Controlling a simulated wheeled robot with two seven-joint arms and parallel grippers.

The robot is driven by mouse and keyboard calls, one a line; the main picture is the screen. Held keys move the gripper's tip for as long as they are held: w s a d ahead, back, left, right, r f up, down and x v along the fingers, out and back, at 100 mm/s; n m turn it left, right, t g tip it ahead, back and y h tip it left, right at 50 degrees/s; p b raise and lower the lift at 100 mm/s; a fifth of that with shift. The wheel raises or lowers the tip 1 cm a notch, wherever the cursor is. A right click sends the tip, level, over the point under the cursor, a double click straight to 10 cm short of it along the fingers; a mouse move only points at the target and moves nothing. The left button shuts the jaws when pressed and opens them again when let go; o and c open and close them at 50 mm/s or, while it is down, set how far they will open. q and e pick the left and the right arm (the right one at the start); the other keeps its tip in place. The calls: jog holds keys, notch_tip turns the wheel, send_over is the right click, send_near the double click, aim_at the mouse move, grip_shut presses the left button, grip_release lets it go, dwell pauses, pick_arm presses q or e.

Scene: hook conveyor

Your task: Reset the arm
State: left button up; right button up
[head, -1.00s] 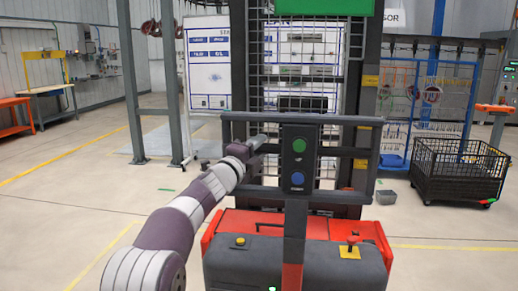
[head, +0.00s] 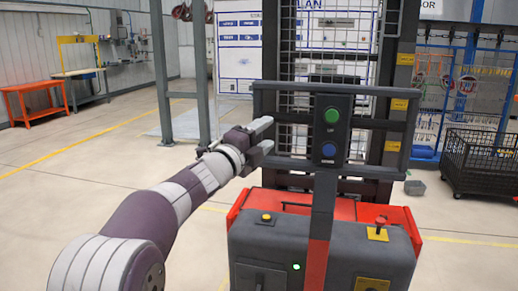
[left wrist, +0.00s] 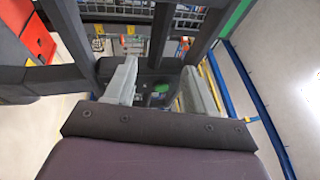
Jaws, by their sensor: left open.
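My left arm reaches in from the lower left of the head view. Its gripper (head: 264,142) is open and empty, left of the dark button panel (head: 331,130) on the red and grey machine. The panel carries a green button (head: 332,115) above a blue button (head: 328,150). In the left wrist view the two grey fingers (left wrist: 150,85) stand apart, with the panel and its green button (left wrist: 161,88) beyond the gap between them. I cannot tell the exact distance to the panel. My right gripper is not in view.
A dark frame (head: 270,100) surrounds the panel, above the red and grey machine body (head: 320,250). A black mesh bin (head: 480,160) stands at the right. Orange (head: 38,88) and yellow-framed tables stand at the far left. The floor on the left is clear.

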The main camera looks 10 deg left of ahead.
pick_arm(q)
jog(key=shift+v, duration=1)
jog(key=a+f+n+g+y, duration=0.1)
jog(key=a+f+n+y, duration=0.45)
jog(key=f+n, duration=0.2)
jog(key=s+a+f+n+g+y+p, duration=0.1)
jog(key=s+f+n+g+y, duration=0.15)
jog(key=s+f+n, duration=0.35)
jog(key=s+a+f+n+g+y+p, duration=0.15)
jog(key=f+n+g, duration=0.25)
jog(key=f, duration=0.4)
jog(key=s+d+f+n+g+p, duration=0.2)
jog(key=s+g, duration=0.1)
jog(key=s, duration=0.5)
jog(key=s+d+f+n+g+h+p, duration=0.1)
jog(key=s+d+f+g+p, duration=0.1)
jog(key=s, duration=0.6)
jog(key=s+d+f+n+g+p, duration=0.2)
jog(key=s+d+f+g+p, duration=0.1)
jog(key=s, duration=0.5)
jog(key=shift+d+f+n+g+h, duration=0.2)
jog(key=shift+f+n+g+h, duration=0.2)
jog(key=shift+g, duration=0.35)
